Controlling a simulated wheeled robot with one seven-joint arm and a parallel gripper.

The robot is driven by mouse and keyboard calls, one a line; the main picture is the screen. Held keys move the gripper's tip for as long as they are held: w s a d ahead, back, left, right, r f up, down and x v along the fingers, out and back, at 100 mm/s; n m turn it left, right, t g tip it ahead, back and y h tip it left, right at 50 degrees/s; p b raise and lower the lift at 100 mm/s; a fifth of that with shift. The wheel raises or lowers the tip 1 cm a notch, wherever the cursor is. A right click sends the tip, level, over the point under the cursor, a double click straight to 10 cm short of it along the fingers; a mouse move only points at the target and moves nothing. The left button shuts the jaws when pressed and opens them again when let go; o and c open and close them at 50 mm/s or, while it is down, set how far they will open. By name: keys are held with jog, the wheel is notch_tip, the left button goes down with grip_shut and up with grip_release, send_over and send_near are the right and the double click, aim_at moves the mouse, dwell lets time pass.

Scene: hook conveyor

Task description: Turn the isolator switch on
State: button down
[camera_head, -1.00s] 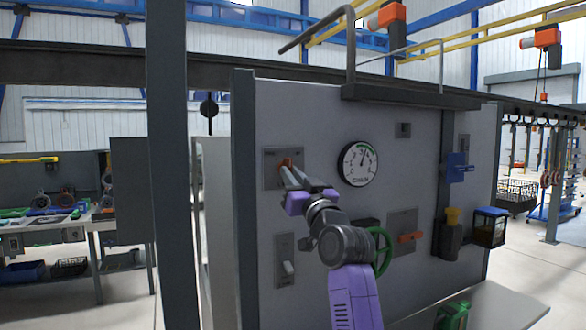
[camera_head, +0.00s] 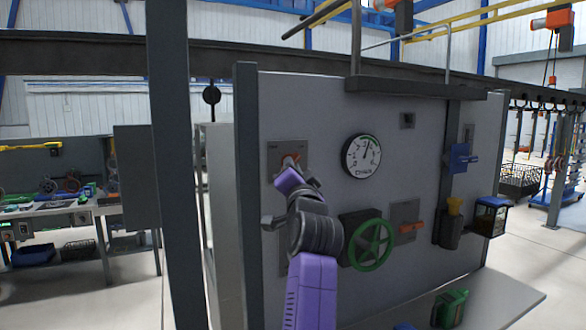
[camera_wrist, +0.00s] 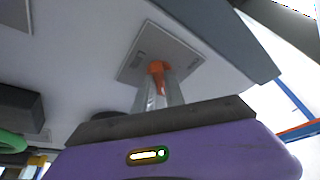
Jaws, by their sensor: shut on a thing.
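The isolator switch is a grey square plate (camera_head: 275,154) with an orange-red knob (camera_head: 290,158) at the upper left of the panel. In the wrist view its plate (camera_wrist: 185,50) and orange knob (camera_wrist: 157,67) are seen close up. My gripper (camera_wrist: 158,84) is shut on the knob, with a finger on each side of it. In the head view my purple wrist covers the lower part of the switch. The knob's exact angle and most of the plate's markings cannot be read.
The grey panel (camera_head: 330,110) also carries a round dial (camera_head: 362,156), a green handwheel (camera_head: 371,244) and an orange lever (camera_head: 411,227). A dark post (camera_head: 247,200) stands at the panel's left edge.

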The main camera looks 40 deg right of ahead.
jog(key=shift+m, duration=0.3)
jog(key=c, duration=1.4)
grip_release()
jog(key=b+v, duration=0.2)
jog(key=v, duration=0.5)
jog(key=shift+s+a, duration=0.2)
jog(key=shift+s, duration=0.1)
